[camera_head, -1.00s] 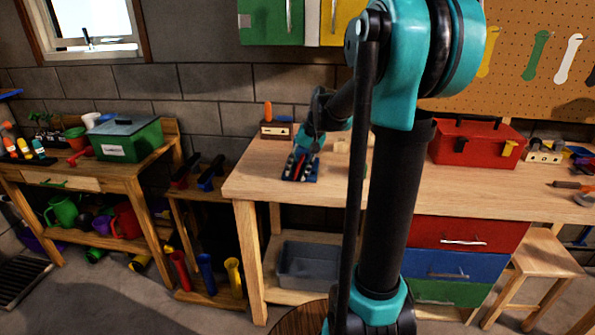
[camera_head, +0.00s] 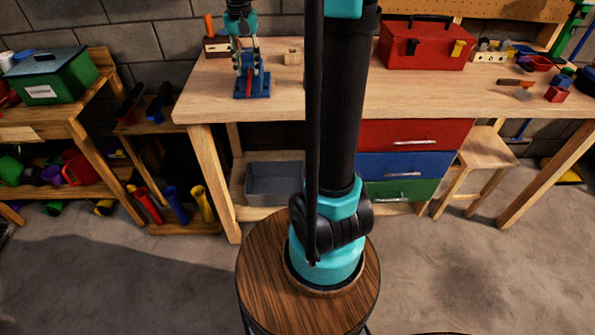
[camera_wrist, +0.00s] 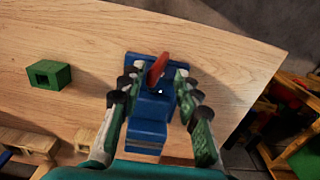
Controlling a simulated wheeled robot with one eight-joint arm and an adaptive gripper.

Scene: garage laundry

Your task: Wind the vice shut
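The blue vice (camera_head: 252,87) stands on the left part of the wooden workbench (camera_head: 205,100), near its front edge. In the wrist view its blue body (camera_wrist: 150,125) lies below the gripper, and its red handle (camera_wrist: 157,69) sticks up at a slant. My gripper (camera_head: 245,66) points down over the vice. In the wrist view its two fingers (camera_wrist: 158,80) are spread, one on each side of the vice, with the red handle between the tips. I see no clear contact with the handle. The jaw gap is hard to make out.
In the wrist view a green hollow block (camera_wrist: 48,75) lies left of the vice. A red toolbox (camera_head: 425,48) stands farther right. The bench front between them is mostly clear.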

